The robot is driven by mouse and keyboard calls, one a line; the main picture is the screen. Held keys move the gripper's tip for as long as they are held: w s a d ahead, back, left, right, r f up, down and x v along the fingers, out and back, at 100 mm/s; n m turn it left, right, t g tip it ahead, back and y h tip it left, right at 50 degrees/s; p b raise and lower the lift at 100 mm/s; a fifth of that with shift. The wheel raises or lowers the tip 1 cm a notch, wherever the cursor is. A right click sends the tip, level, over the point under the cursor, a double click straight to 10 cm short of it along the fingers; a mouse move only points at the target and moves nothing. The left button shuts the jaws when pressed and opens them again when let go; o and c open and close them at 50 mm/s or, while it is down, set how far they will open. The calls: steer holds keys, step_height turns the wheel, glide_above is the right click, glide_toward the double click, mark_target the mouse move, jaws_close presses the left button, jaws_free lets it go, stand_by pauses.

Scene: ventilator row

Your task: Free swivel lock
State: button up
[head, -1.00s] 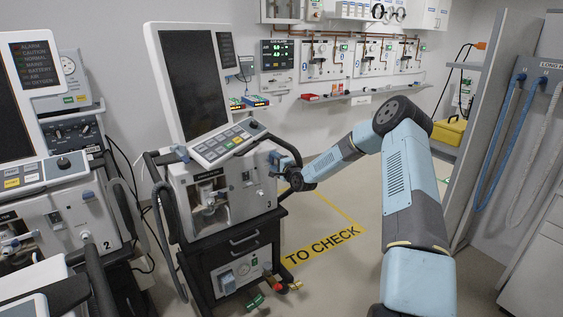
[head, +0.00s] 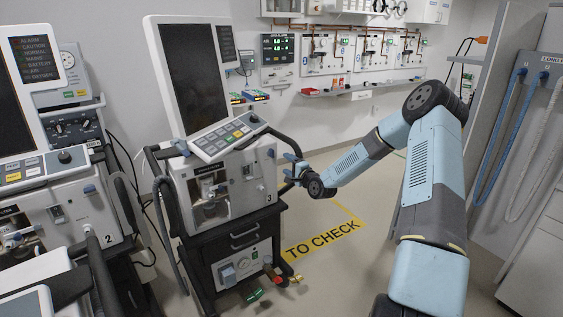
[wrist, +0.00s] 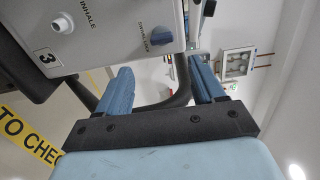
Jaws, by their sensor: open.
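The swivel lock is a small blue knob (wrist: 157,37) on the side of the white ventilator (wrist: 110,50) marked 3; its label reads swivel lock. In the head view the ventilator (head: 235,185) stands on a black cart, its screen tilted above. My gripper (wrist: 160,64) is open, with two blue fingers spread and nothing between the tips. The knob lies beyond the tips, roughly centred between them, apart from both. In the head view my gripper (head: 288,168) is just right of the ventilator's side. I cannot tell the gap there.
A black handle rail (wrist: 178,99) curves behind my fingers. A second ventilator (head: 60,215), marked 2, stands at the left. Yellow floor marking (head: 322,240) reads to check.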

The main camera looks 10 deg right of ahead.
steer(key=shift+v, duration=1.55)
steer(key=s+a+r+n+g+h, duration=0.1)
steer(key=s+r+n+g+h, duration=0.85)
steer(key=s+r, duration=1.2)
steer(key=s+r+n+y, duration=0.1)
steer(key=s+r+n, duration=0.1)
steer(key=s, duration=1.3)
steer(key=s+a+r+n+g+y, duration=0.1)
steer(key=s+r, duration=0.3)
steer(key=s, duration=1.1)
steer(key=shift+r+n+y, duration=0.35)
steer(key=shift+n, duration=0.3)
